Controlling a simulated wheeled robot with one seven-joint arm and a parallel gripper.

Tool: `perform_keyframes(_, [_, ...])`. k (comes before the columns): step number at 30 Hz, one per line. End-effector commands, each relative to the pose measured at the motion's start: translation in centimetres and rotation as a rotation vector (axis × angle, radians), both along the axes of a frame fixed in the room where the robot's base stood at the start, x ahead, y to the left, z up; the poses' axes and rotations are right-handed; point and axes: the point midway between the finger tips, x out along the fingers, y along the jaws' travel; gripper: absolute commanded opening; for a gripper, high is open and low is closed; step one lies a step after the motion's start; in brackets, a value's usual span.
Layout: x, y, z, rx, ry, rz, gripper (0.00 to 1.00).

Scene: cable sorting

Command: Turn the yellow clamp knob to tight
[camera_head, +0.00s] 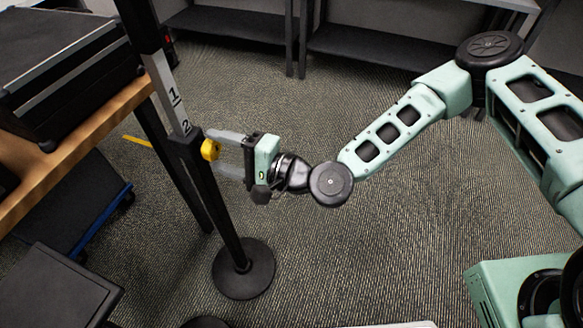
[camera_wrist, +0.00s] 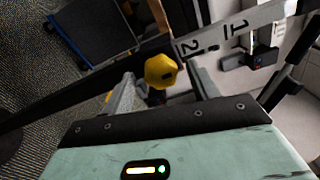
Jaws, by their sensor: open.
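The yellow clamp knob (camera_head: 210,149) sits on the black collar of an upright stand, just below a grey strip marked 1 and 2. In the wrist view the fingers (camera_wrist: 160,95) lie on either side below the knob. The fingertips are close to the knob; I cannot tell whether they touch it. The gripper holds nothing that I can see.
The stand has a round black base (camera_head: 243,270) on the carpet. A wooden-edged table (camera_head: 75,155) with a black case (camera_head: 65,75) stands at the left. A dark box (camera_head: 55,290) is at lower left. Dark shelving (camera_head: 370,45) runs along the back. Carpet right of the stand is clear.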

Motion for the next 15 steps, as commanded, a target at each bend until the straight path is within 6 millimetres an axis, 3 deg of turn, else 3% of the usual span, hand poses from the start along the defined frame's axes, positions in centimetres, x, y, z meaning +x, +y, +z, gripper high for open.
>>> perform_keyframes(15, [-4.3, -10.6, 0.0, -0.002, 0.006, -0.004, 0.59])
